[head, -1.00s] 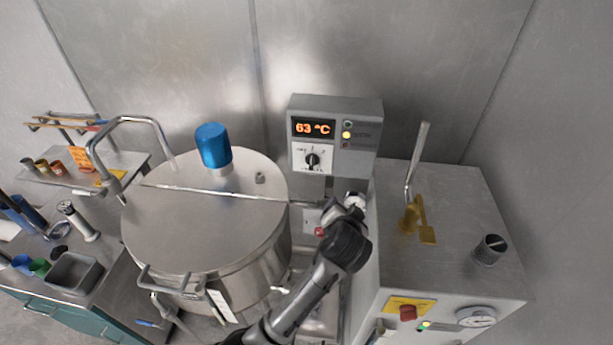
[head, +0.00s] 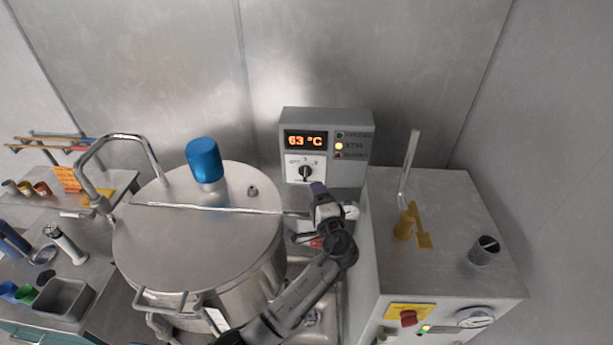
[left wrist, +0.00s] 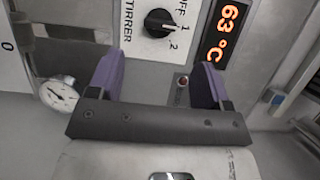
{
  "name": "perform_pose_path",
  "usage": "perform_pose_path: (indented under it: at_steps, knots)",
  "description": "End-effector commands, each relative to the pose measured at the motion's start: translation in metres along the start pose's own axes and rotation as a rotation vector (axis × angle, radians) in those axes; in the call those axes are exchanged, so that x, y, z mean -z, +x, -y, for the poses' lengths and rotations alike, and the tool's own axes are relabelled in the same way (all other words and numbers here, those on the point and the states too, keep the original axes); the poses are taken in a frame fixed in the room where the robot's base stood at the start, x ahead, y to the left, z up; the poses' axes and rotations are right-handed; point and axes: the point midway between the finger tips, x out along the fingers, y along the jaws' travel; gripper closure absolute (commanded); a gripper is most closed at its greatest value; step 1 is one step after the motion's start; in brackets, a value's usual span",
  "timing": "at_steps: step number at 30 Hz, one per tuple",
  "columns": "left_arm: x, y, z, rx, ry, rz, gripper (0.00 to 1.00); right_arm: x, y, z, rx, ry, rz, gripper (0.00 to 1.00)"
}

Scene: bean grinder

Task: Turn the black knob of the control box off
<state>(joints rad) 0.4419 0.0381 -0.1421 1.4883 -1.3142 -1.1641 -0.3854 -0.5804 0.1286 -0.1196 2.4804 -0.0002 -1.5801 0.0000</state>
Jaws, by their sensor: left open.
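The control box (head: 352,128) is a grey unit behind the vessel, with an orange display reading 63 °C. Its black knob (head: 305,172) is on a white dial plate below the display. In the left wrist view, the knob (left wrist: 158,22) sits beside the labels OFF, 1, 2 and STIRRER; its white mark faces the numbered side, exact setting unclear. My left gripper (head: 318,188) is just below and right of the knob in the head view. Its purple fingers are apart and empty in the left wrist view (left wrist: 158,72), with the knob beyond the gap.
A large steel vessel (head: 190,245) with a blue cap (head: 205,160) stands left of my arm. A round gauge (left wrist: 58,94) shows in the left wrist view. A small red light (left wrist: 183,81) is between the fingers.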

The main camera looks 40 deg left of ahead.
Motion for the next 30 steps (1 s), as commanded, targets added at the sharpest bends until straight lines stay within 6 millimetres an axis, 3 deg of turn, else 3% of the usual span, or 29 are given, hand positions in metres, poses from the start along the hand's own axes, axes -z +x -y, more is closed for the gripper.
perform_pose_path:
  at_steps: [6,15,30]
  knots:
    - [0.000,0.042,0.002,0.000,0.000,0.001,0.28,0.003,-0.008,0.001,0.004,0.005,-0.001,0.57]
    - [0.000,0.079,0.001,-0.001,-0.003,0.001,0.28,0.005,-0.012,0.003,0.009,0.011,-0.002,0.57]
    - [0.000,0.089,0.000,-0.002,-0.004,0.000,0.28,0.005,-0.013,0.002,0.007,0.008,-0.001,0.57]
